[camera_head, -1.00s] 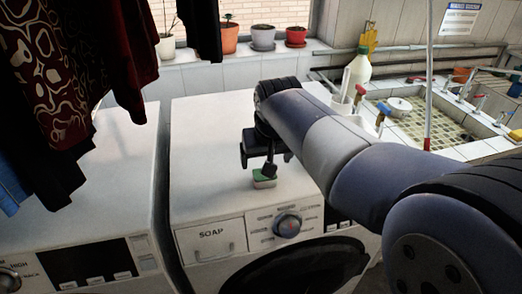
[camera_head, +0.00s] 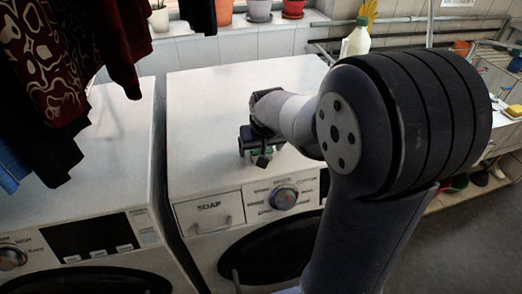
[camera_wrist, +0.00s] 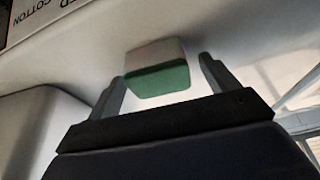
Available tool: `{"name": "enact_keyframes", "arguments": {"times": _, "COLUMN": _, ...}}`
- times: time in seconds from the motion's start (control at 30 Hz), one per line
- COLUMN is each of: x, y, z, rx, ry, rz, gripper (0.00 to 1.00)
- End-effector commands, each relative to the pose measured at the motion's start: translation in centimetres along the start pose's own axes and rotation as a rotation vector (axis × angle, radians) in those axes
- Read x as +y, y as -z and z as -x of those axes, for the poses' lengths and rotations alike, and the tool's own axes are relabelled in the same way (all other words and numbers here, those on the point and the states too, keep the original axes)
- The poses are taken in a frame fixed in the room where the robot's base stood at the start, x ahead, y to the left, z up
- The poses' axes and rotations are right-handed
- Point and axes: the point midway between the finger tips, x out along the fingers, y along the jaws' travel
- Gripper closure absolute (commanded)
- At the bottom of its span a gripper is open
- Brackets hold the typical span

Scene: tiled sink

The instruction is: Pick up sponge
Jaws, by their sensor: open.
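A small sponge, green with a pale beige layer, lies on the top of the washing machine (camera_head: 205,110) near its front edge. In the wrist view the sponge (camera_wrist: 158,82) shows between the two fingers of my gripper (camera_wrist: 163,70). The fingers are open, with a gap at each side; I cannot tell how deep between them it sits. In the head view my gripper (camera_head: 255,148) is low over the machine top and hides most of the sponge, leaving only a little green in sight.
A second washing machine (camera_head: 80,170) stands at left, with dark clothes (camera_head: 50,60) hanging over it. A white bottle (camera_head: 356,40) stands at the back. A yellow sponge (camera_head: 514,110) lies by the sink at the right edge. The machine top left of my gripper is clear.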

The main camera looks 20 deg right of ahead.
Motion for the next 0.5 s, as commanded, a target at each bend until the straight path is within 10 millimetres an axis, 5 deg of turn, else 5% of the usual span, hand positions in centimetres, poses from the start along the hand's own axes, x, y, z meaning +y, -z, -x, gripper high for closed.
{"name": "enact_keyframes", "arguments": {"times": 0.2, "x": 0.01, "y": -0.01, "z": -0.07, "rx": 0.0, "ry": 0.0, "rz": 0.0, "gripper": 0.18}}
{"name": "enact_keyframes", "arguments": {"times": 0.5, "x": 0.01, "y": -0.01, "z": -0.05, "rx": 0.0, "ry": 0.0, "rz": 0.0, "gripper": 0.43}}
